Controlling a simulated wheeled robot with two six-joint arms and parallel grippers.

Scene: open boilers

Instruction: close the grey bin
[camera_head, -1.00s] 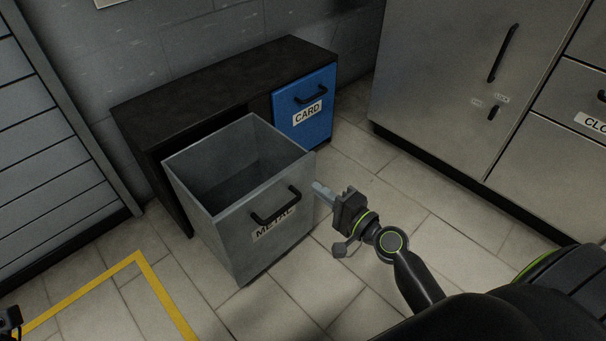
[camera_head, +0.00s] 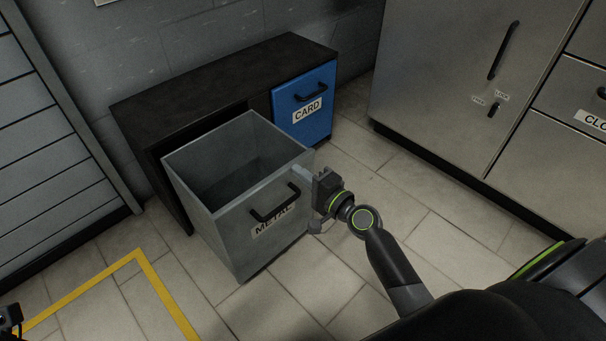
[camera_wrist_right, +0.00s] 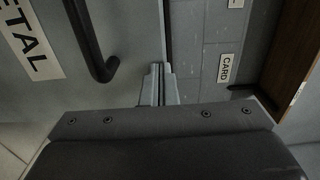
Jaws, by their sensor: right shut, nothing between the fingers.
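The grey bin (camera_head: 232,240) is a metal drawer with a "METAL" label and a black handle (camera_head: 275,204). It is pulled out of the black cabinet (camera_head: 215,84), and its open, empty-looking top shows. My right gripper (camera_head: 302,172) is shut and empty, its fingertips at the bin's upper right front corner. In the right wrist view the shut fingers (camera_wrist_right: 158,84) point at the right edge of the bin's front (camera_wrist_right: 130,60), beside the handle. I cannot tell whether they touch it.
A blue "CARD" bin (camera_head: 304,104) sits closed in the cabinet to the right. Grey lockers (camera_head: 460,90) stand at the right and a slatted grey unit (camera_head: 50,130) at the left. The tiled floor in front is clear, with a yellow line (camera_head: 165,295).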

